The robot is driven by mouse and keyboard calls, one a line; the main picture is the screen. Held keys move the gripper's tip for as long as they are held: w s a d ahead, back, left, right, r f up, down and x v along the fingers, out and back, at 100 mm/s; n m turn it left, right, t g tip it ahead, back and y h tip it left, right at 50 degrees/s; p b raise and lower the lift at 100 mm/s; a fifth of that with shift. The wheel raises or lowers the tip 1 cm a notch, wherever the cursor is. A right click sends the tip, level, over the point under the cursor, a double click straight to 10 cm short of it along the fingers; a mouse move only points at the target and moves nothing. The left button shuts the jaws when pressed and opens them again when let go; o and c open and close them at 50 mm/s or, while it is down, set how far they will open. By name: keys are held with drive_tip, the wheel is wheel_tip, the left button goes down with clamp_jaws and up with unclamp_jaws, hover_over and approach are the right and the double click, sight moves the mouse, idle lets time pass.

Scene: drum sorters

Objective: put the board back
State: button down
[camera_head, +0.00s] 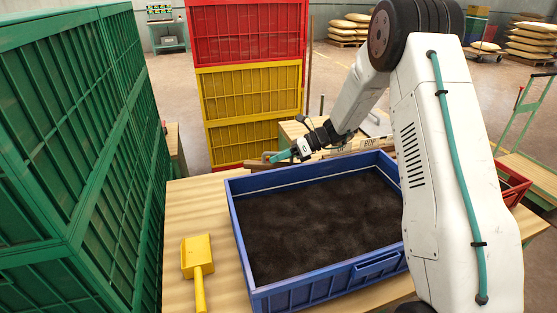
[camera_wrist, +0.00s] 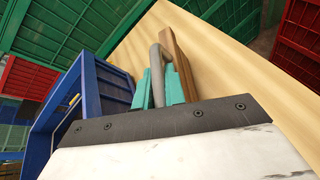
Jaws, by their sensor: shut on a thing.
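My gripper (camera_head: 280,156) is at the far left edge of the blue crate (camera_head: 250,283), which is full of dark soil. In the wrist view its teal fingers (camera_wrist: 158,88) are closed around a grey curved handle (camera_wrist: 155,60). A brown wooden board (camera_wrist: 179,58) stands on edge beside the handle, and the handle appears to belong to it. The board is above or against the pale wooden table; I cannot tell whether it touches. The blue crate also shows left of the fingers in the wrist view (camera_wrist: 112,88). In the head view the held board is mostly hidden.
Green crates (camera_head: 75,130) rise at the left. Red (camera_head: 245,35) and yellow (camera_head: 250,95) crates are stacked behind. A pale lettered piece of wood (camera_head: 374,143) lies behind the blue crate.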

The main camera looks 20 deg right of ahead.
drive_tip(key=shift+f, duration=0.35)
drive_tip(key=c, duration=1.5)
unclamp_jaws()
drive_tip(key=shift+f, duration=0.15)
drive_tip(key=shift+o, duration=0.2)
drive_tip(key=shift+s, duration=0.1)
